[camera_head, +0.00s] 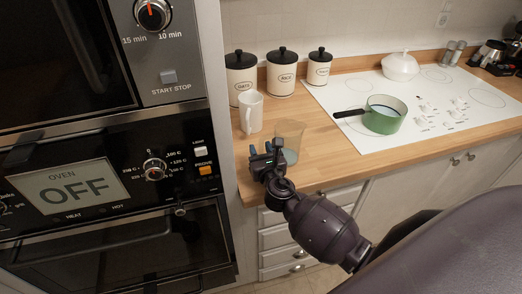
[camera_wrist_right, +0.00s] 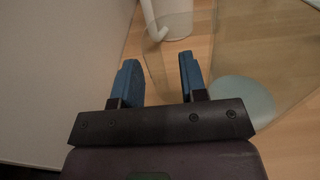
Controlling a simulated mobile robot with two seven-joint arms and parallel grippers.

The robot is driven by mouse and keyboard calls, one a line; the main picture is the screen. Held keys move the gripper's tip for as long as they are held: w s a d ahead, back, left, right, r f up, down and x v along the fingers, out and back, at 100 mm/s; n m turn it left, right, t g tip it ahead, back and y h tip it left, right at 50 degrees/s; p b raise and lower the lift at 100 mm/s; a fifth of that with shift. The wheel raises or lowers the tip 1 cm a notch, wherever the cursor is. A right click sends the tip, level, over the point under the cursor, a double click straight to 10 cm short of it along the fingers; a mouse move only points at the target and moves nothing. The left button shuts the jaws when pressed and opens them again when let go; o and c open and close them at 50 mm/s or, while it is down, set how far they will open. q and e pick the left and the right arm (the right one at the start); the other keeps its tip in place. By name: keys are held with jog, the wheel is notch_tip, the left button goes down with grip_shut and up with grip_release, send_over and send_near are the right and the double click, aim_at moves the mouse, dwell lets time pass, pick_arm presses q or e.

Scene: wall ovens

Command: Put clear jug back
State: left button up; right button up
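The clear jug (camera_head: 289,140) stands upright on the wooden counter, near its front edge. My right gripper (camera_head: 266,152) is at the jug's left side. In the right wrist view the two blue fingers (camera_wrist_right: 160,76) are apart. The jug's clear wall (camera_wrist_right: 265,55) fills the right side of that view, with its pale round bottom low down. A thin curved clear edge, which looks like the jug's handle, shows just beyond and between the fingertips. I cannot tell whether the fingers touch it. My left gripper is not in view.
A white mug (camera_head: 251,112) stands just behind the jug. Several lidded canisters (camera_head: 281,74) line the wall. A green saucepan (camera_head: 383,115) and a white lidded pot (camera_head: 400,66) are on the white cooktop (camera_head: 440,82). The oven cabinet's side panel (camera_head: 216,90) borders the counter's left.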

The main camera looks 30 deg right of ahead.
jog(key=v, duration=1.2)
jog(key=shift+b, duration=0.35)
jog(key=s+d+f+m+g+h, duration=0.1)
jog(key=s+d+m+g, duration=0.3)
jog(key=m, duration=0.6)
jog(key=s+d+f+m+g+h, duration=0.15)
jog(key=s+m+g, duration=0.35)
jog(key=m, duration=0.5)
jog(key=s+a+m+g+y, duration=0.2)
jog(key=s+a+m+y, duration=0.1)
jog(key=s+m, duration=0.35)
jog(key=s+a+m+g+y, duration=0.2)
jog(key=s+m+y, duration=0.1)
jog(key=s+m, duration=0.35)
jog(key=w+f+t, duration=0.7)
jog(key=w+f, duration=0.1)
jog(key=f, duration=0.3)
jog(key=shift+w+n+y, duration=0.2)
jog(key=shift+n+y, duration=0.1)
jog(key=shift+y, duration=0.05)
